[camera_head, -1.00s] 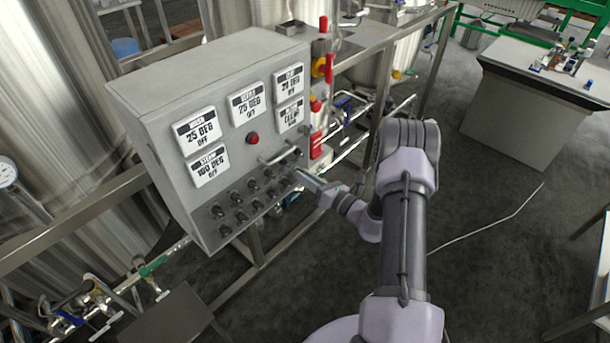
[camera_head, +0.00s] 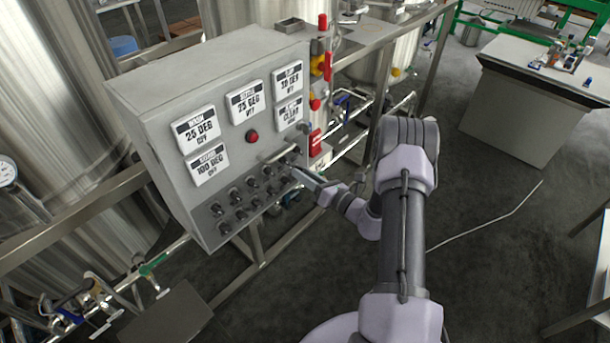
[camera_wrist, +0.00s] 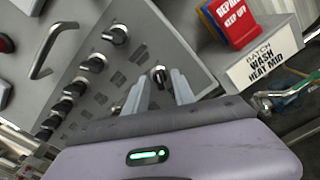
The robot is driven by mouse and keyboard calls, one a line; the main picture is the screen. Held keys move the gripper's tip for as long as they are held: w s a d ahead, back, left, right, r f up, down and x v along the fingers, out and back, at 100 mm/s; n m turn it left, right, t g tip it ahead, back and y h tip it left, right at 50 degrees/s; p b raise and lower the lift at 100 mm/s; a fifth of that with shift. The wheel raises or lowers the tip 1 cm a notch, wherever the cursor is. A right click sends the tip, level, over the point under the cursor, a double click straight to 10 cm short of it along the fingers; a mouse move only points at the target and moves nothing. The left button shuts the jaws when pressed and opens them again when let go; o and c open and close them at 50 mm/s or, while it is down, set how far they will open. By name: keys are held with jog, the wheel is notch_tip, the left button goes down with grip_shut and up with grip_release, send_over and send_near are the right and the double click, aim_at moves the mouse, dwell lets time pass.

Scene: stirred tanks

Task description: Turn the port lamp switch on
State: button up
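The control box (camera_head: 150,140) has rows of black rotary switches on the lower part of its front, and they show in the wrist view as black knobs with silver collars. One switch (camera_wrist: 158,74) lies between the fingertips of my gripper (camera_wrist: 161,86). The two grey fingers stand apart on either side of it, and I cannot tell whether they touch it. In the head view my gripper (camera_head: 302,173) is at the right end of the switch rows. The switch labels are too small to read, so I cannot tell which one is the port lamp switch.
A metal handle (camera_wrist: 48,50) sticks out of the panel left of the switches. Pipes and a steel frame (camera_head: 375,50) stand behind.

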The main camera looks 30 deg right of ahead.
jog(key=p+v, duration=0.3)
jog(key=v, duration=1.4)
jog(key=shift+s, duration=0.2)
jog(key=s+a+r+n+g+y+b, duration=0.15)
jog(key=a+r+n+g+y, duration=0.35)
jog(key=a+r+n+g, duration=1.2)
jog(key=s+a+r+n+t+h, duration=0.3)
jog(key=s+a+r+n+h, duration=0.1)
jog(key=n, duration=0.4)
jog(key=s+a+r+n+t+h+b, duration=0.1)
jog(key=s+a+r+n+t+h, duration=0.1)
jog(key=s+a+r+n+h, duration=0.3)
jog(key=s+n, duration=0.3)
jog(key=s, duration=0.1)
jog(key=shift+r+n+t, duration=0.35)
jog(key=shift+n+t, duration=0.05)
jog(key=shift+s, duration=0.1)
